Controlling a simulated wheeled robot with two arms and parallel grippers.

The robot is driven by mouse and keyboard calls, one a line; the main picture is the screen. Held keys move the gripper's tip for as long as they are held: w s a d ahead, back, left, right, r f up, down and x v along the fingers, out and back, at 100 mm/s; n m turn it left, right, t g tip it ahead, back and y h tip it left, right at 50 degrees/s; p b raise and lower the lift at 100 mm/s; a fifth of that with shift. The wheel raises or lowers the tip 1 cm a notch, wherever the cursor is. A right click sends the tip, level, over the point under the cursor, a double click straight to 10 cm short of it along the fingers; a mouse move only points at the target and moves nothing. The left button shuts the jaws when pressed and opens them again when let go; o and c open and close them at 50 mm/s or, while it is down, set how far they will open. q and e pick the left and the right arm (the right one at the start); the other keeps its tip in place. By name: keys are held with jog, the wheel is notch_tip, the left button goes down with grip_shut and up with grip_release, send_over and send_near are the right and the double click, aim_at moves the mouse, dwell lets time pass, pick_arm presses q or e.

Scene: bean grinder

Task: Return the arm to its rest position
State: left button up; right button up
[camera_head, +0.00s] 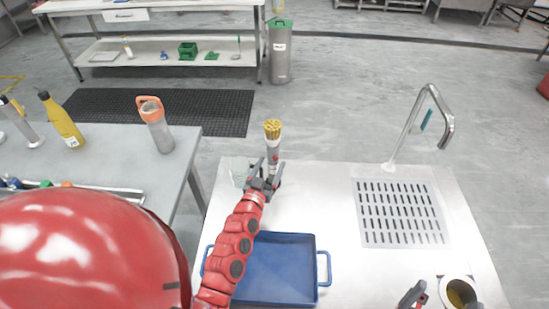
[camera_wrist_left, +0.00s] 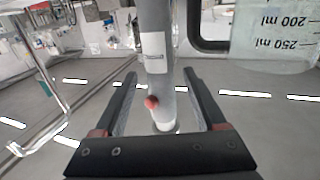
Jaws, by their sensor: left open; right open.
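My left gripper (camera_head: 266,176) is at the grinder (camera_head: 273,150), a slim grey cylinder with yellow-brown beans showing at its top. The grinder stands upright on the white counter. In the left wrist view, the open fingers (camera_wrist_left: 159,76) lie on either side of the grey grinder body (camera_wrist_left: 154,45), with gaps visible beside it. A white label and a red button show on it. My right gripper (camera_head: 413,293) is only partly in view at the bottom right edge, open, beside a cup (camera_head: 472,283) with yellowish contents.
A clear beaker (camera_head: 237,170) stands just left of the grinder; its markings (camera_wrist_left: 290,22) fill the wrist view's upper right. A blue tray (camera_head: 285,270) lies nearer. A faucet (camera_head: 403,135) and drain grate (camera_head: 400,212) are at right. Bottles (camera_head: 156,125) stand on the grey left table.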

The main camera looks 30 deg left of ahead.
pick_arm(q)
jog(key=shift+s+d, duration=0.15)
jog(key=shift+s, duration=0.7)
